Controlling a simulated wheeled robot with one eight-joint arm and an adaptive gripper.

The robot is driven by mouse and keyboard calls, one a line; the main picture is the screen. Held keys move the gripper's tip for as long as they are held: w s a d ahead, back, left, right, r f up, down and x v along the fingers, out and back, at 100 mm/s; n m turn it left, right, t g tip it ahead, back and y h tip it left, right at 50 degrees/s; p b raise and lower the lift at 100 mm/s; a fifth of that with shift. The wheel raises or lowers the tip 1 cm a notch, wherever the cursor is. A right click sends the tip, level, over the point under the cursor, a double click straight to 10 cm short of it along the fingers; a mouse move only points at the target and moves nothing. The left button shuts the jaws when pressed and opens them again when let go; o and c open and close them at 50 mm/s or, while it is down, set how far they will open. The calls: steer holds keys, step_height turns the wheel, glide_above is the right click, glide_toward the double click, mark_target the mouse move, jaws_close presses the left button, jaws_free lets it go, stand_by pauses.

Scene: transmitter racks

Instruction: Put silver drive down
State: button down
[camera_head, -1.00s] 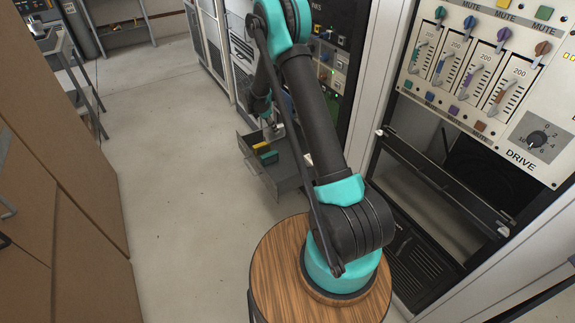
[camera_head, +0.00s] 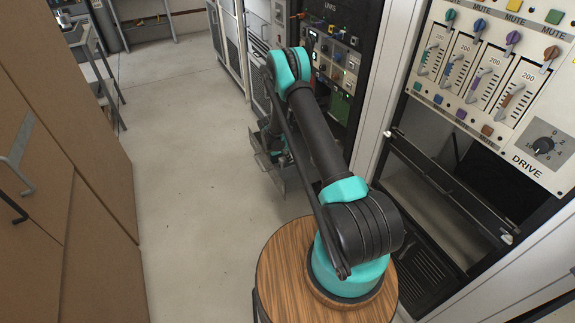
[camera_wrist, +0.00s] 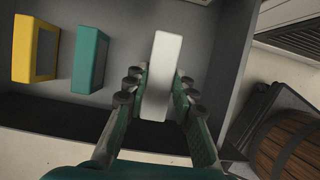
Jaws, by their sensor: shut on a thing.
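The silver drive (camera_wrist: 161,78) is a pale upright block in the wrist view. My gripper (camera_wrist: 158,88) is shut on it, with one finger on each side. The drive is over or inside a grey open drawer (camera_wrist: 20,108); whether it touches the drawer's floor I cannot tell. A teal drive (camera_wrist: 90,60) and a yellow drive (camera_wrist: 36,49) stand in the drawer to its left, apart from it. In the head view the drawer (camera_head: 268,170) shows at the rack's foot, and my arm hides the gripper and the drive.
In the head view, racks with sliders (camera_head: 480,75) line the right and brown cabinets (camera_head: 70,150) the left. The floor (camera_head: 190,160) between them is clear.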

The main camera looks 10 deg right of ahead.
mark_target(287, 164)
steer(key=shift+f, duration=2.65)
steer(key=shift+f, duration=0.15)
steer(key=c, duration=1.3)
jaws_free()
steer(key=shift+o, duration=0.2)
